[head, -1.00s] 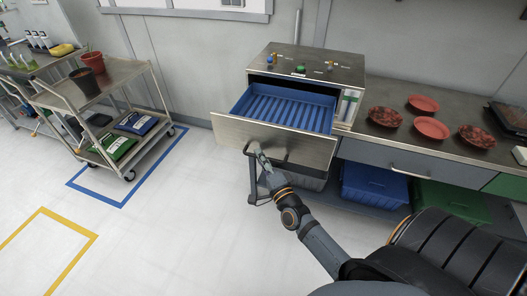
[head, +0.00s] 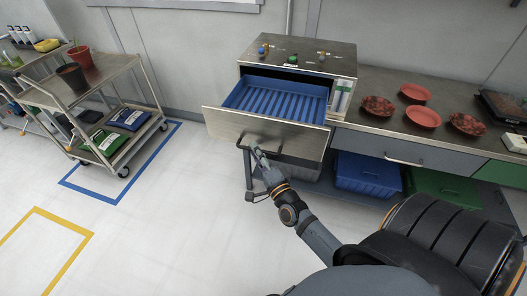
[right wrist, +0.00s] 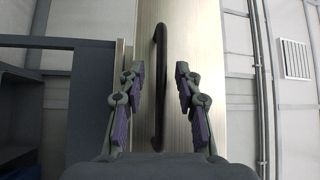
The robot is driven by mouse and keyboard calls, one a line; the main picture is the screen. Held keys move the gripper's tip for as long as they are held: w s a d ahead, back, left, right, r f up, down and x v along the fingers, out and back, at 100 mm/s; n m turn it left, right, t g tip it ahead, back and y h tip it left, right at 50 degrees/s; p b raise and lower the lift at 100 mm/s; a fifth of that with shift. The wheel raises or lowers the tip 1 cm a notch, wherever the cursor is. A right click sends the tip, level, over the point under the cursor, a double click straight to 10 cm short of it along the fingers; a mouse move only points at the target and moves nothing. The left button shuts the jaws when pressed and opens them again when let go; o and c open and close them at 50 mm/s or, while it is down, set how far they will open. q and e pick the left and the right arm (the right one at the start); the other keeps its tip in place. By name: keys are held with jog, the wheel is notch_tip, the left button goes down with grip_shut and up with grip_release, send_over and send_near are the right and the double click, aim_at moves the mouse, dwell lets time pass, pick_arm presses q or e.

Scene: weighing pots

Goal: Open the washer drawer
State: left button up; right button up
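The washer (head: 300,52) is a steel box on the bench with small knobs on top. Its drawer (head: 265,128) is pulled out, with a steel front and an empty ribbed blue tray (head: 275,101) inside. The dark bar handle (head: 272,150) is on the drawer front. My right gripper (head: 257,157) is just in front of the handle. In the right wrist view, its two fingers are apart, and the handle (right wrist: 158,85) shows upright between them, apparently a little beyond and untouched. My left gripper is not seen.
Red dishes (head: 422,117) stand on the bench right of the washer. Blue (head: 365,175) and green (head: 440,188) bins sit below. A steel cart (head: 105,75) with pots stands at left. The floor between cart and washer is clear.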

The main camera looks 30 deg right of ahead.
jog(key=s+f, duration=0.1)
jog(key=s, duration=0.9)
jog(key=shift+s+a+f, duration=0.15)
jog(key=shift+s+a, duration=0.1)
jog(key=shift+a, duration=0.1)
jog(key=s+d+f+n+g+p, duration=0.1)
jog(key=s+f+n+g, duration=0.2)
jog(key=f, duration=0.7)
jog(key=s+f+n+g+p, duration=0.2)
jog(key=s+f+n+g, duration=0.15)
jog(key=f, duration=0.75)
jog(key=s+d+f+n+g+p, duration=0.1)
jog(key=s+f+n+g, duration=0.25)
jog(key=f, duration=0.65)
jog(key=s+f+n+g+p, duration=0.1)
jog(key=s+f+n+g, duration=0.2)
jog(key=s+f, duration=0.3)
jog(key=s+f+n+g+p, duration=0.1)
jog(key=s+f+n+g, duration=0.3)
jog(key=s, duration=1)
notch_tip(320, 180, down, 3)
jog(key=shift+a+r+n+g+y, duration=0.15)
jog(key=shift+a+n+g+y, duration=0.2)
jog(key=shift+g, duration=0.35)
jog(key=shift+s, duration=0.1)
